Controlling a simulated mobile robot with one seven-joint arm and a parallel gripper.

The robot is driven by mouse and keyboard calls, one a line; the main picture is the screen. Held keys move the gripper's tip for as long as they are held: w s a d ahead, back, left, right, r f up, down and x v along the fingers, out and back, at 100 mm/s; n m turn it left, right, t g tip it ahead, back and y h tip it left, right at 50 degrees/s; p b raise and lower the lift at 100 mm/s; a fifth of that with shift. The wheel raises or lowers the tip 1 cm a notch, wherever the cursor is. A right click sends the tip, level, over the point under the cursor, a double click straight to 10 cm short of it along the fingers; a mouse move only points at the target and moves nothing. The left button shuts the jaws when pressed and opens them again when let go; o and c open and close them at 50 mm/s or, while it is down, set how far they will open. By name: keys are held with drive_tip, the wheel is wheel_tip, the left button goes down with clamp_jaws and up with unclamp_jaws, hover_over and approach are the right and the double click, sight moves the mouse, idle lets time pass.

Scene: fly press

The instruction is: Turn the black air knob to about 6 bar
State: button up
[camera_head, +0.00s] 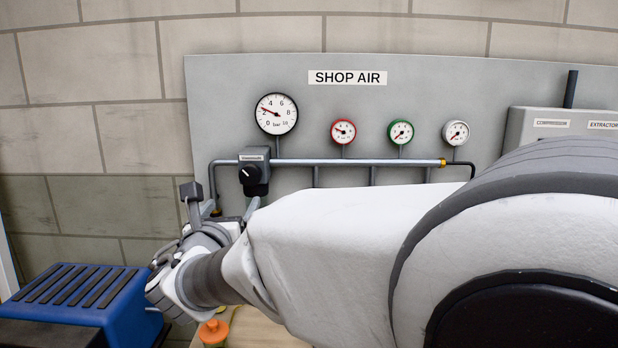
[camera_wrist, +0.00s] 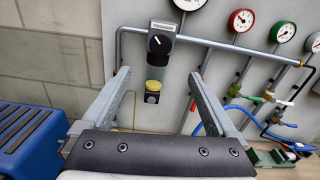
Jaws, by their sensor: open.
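The black air knob (camera_head: 251,174) with a white pointer mark sits on the front of a dark regulator on the grey panel. The mark points left and slightly up. The knob also shows in the wrist view (camera_wrist: 160,43), above and beyond my fingertips. My gripper (camera_head: 222,198) is open and empty, below the knob and apart from it. In the wrist view its two fingers (camera_wrist: 159,75) stand wide on either side of the regulator's lower bowl. The large white bar gauge (camera_head: 276,114) hangs above and right of the knob; its red needle points near 2.
A grey pipe (camera_head: 350,162) runs right from the regulator, below small red, green and white-rimmed gauges (camera_head: 400,132). A blue slotted box (camera_head: 75,292) stands at lower left. Coloured valves and a blue hose (camera_wrist: 215,118) are at right in the wrist view.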

sight(250, 179)
drive_tip(key=w+p, duration=0.1)
drive_tip(key=w, duration=0.4)
drive_tip(key=w+p, duration=0.1)
drive_tip(key=w, duration=0.5)
drive_tip(key=w+a+p, duration=0.1)
drive_tip(key=w, duration=0.4)
drive_tip(key=shift+w, duration=0.15)
drive_tip(key=shift+d, duration=0.1)
drive_tip(key=c, duration=1.4)
